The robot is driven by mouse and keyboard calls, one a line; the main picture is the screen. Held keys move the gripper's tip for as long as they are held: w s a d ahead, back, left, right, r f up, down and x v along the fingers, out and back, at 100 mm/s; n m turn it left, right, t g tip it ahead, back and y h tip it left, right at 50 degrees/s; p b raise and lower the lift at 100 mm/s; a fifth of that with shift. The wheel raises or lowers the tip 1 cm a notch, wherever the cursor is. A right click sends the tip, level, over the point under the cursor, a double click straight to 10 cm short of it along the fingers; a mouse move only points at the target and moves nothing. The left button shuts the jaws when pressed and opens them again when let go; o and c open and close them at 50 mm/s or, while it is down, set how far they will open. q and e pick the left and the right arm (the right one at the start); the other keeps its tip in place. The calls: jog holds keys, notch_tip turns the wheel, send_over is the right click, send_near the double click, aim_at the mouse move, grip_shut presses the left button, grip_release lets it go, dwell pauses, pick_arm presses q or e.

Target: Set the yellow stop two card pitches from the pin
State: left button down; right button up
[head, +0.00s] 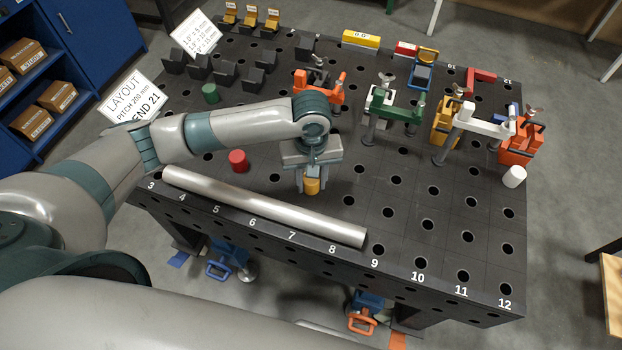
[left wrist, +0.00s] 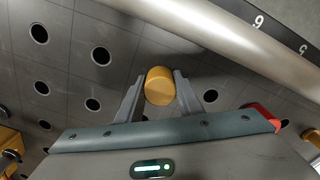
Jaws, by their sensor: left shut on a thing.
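The yellow stop (head: 312,187) is a short orange-yellow cylinder. It is between the fingers of my left gripper (head: 311,176), which is shut on it, over the holed table behind the steel tube. In the left wrist view the yellow stop (left wrist: 160,86) sits between both fingertips. I cannot tell if its base touches the table. The card (head: 132,98) at the table's left edge reads LAYOUT, PITCH 200 mm, END 21. I cannot tell which thing is the pin. My right gripper is not in view.
The steel tube (head: 265,205) lies along the numbered front edge. A red cylinder (head: 238,161), a green cylinder (head: 210,93) and a white cylinder (head: 514,176) stand on the table (head: 420,225). Coloured clamps, including a green one (head: 397,107), crowd the back right. The front right is clear.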

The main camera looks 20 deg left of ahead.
pick_arm(q)
jog(key=shift+s+f, duration=0.1)
jog(key=shift+f, duration=0.1)
jog(key=c, duration=1.2)
grip_release()
jog(key=shift+o, duration=0.2)
jog(key=shift+r, duration=0.85)
notch_tip(320, 180, up, 16)
jog(key=b, duration=0.2)
jog(key=shift+f, duration=0.15)
